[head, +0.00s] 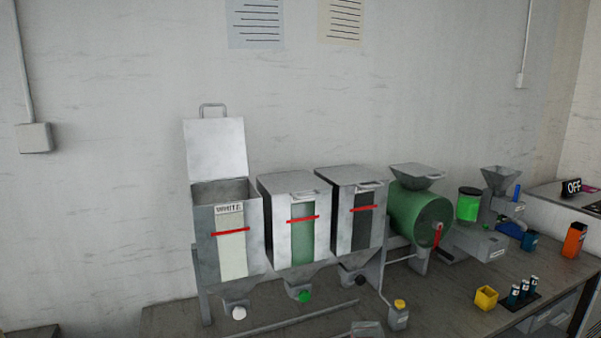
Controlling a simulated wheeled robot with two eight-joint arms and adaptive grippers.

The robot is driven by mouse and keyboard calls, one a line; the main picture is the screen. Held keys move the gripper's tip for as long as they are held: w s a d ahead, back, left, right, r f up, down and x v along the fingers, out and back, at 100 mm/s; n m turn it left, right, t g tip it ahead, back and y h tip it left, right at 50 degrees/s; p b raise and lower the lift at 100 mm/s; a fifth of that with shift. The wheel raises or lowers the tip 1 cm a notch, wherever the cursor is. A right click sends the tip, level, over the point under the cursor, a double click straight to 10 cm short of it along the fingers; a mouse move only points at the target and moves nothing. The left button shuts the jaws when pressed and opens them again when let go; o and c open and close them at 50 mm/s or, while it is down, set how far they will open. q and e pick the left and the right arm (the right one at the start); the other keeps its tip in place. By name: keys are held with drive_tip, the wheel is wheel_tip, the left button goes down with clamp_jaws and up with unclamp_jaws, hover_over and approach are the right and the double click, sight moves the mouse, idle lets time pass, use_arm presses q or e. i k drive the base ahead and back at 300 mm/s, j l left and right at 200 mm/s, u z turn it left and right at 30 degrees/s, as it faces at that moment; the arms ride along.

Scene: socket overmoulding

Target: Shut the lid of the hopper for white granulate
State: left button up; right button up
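The hopper for white granulate (203,228) is the leftmost of three grey metal hoppers on a stand in the head view. It carries a "WHITE" label, and pale granulate shows through its front window below and above a red band. Its lid (216,149) stands upright at the back edge, open, with a metal handle (213,106) at its top. The hopper's mouth is uncovered. Neither of my grippers is in view.
Right of it stand a hopper with a green window (275,217) and one with a dark window (341,213), both lids shut. A green drum (410,210) and small machines stand further right on the workbench (440,300). The wall is close behind.

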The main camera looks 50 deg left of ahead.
sight(216, 150)
drive_tip(key=u, duration=2.1)
